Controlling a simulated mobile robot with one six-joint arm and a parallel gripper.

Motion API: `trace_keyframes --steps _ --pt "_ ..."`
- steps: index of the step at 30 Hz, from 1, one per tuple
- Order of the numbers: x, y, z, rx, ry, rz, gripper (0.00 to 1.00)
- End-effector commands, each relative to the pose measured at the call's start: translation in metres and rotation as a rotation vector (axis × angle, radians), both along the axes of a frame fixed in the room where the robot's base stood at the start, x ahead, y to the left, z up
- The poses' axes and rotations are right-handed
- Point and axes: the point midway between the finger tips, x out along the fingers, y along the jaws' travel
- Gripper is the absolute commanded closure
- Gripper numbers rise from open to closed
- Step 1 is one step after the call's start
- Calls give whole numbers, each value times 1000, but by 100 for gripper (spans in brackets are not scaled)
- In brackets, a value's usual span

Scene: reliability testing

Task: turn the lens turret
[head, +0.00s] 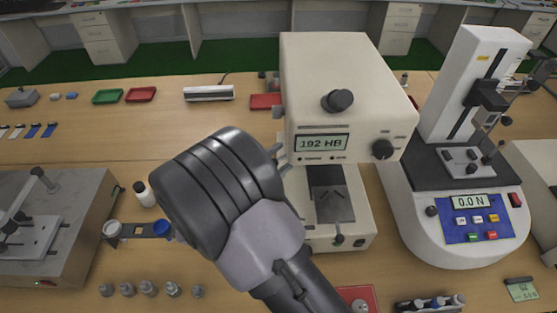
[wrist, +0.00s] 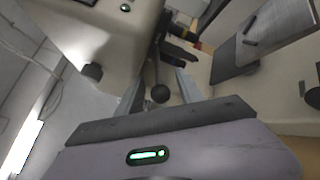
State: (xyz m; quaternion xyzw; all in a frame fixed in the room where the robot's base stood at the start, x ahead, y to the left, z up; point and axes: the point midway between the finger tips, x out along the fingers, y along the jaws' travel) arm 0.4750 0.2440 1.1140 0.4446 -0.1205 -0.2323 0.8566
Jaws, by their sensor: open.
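The bench hardness tester (head: 345,75) is a cream machine with a display reading 192 HB and a small dark stage (head: 334,200) below its head. My gripper (wrist: 159,88) is open at the left of the tester head, and in the head view my wrist hides most of it. In the wrist view a black ball knob (wrist: 160,93) on a thin rod sits between the two spread fingers, with no clear contact. Dark parts (wrist: 178,52) beyond it, under the cream head, may belong to the lens turret, but I cannot tell. The turret is not clearly visible in the head view.
A force test stand (head: 465,110) reading 0.0 N stands close on the right. A grey fixture plate (head: 60,220) is at the left, with a white bottle (head: 144,193) and several small metal pieces (head: 147,288) near it. Red and green trays lie on the clearer back bench.

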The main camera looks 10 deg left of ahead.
Motion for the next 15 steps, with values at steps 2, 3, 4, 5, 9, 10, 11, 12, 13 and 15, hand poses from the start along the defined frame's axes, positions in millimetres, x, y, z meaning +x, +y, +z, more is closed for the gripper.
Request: trace_keyframes --steps 2,3,4,5,9,10,11,12,13,15 --pt "2 -1 0 0 0 0 56" --pt "2 -1 0 0 0 1 56" --pt "2 -1 0 0 0 1 56" --pt "2 -1 0 0 0 1 56" --pt "2 -1 0 0 0 1 64" --pt "2 -1 0 0 0 1 70" --pt "2 -1 0 0 0 1 76" --pt "1 -1 0 0 0 1 84" --pt "1 -1 0 0 0 1 90" --pt "1 -1 0 0 0 1 100"
